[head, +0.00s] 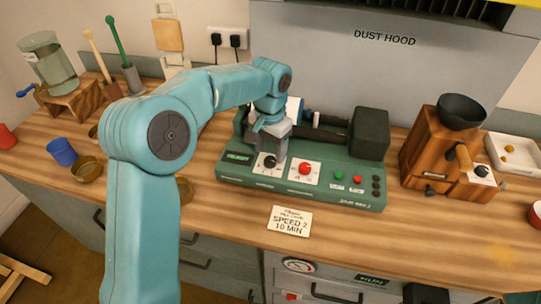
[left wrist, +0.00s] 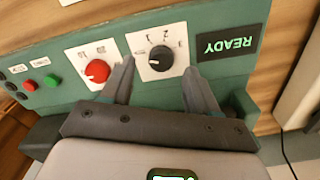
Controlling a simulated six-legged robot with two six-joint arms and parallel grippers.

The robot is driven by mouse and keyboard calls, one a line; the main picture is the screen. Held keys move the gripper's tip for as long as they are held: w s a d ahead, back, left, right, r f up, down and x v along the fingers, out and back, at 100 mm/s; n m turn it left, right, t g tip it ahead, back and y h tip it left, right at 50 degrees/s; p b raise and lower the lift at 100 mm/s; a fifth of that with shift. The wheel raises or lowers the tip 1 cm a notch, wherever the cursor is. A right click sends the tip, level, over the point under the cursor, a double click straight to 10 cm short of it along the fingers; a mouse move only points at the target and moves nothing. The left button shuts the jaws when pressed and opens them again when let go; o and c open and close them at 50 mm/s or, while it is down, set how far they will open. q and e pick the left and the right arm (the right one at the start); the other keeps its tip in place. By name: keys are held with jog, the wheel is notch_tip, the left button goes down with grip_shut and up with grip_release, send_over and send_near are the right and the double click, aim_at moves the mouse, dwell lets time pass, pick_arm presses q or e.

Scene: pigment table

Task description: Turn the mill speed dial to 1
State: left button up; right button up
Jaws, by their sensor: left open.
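The mill (head: 230,182) is a long green machine on the wooden worktop. Its speed dial (head: 269,161) is a black knob on a white plate with printed numbers; it also shows in the left wrist view (left wrist: 161,58). Which number it points at is too small to tell. My left gripper (head: 270,148) points down over the dial. In the left wrist view, its open fingers (left wrist: 159,68) stand on either side of the black knob, with gaps between. My right gripper is not in view.
A red knob (left wrist: 97,71) sits beside the dial, with green and red buttons further along. A lit READY display (left wrist: 228,45) is on the other side. A card reading "SPEED 2 10 MIN" (head: 290,221) lies in front. A wooden grinder (head: 429,150) stands right.

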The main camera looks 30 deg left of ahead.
aim_at(270, 159)
pick_arm(q)
jog(key=f, duration=0.3)
jog(key=shift+w+a+f, duration=0.15)
jog(key=shift+w+f, duration=0.05)
jog(key=shift+w, duration=0.05)
jog(key=shift+s+r, duration=0.15)
jog(key=shift+s, duration=0.1)
jog(key=shift+w, duration=0.15)
jog(key=c, duration=1)
jog(key=shift+c, duration=0.2)
jog(key=m+p, duration=0.1)
jog(key=m, duration=0.2)
jog(key=shift+m, duration=0.4)
jog(key=m+p, duration=0.1)
jog(key=m, duration=0.3)
jog(key=shift+m, duration=0.4)
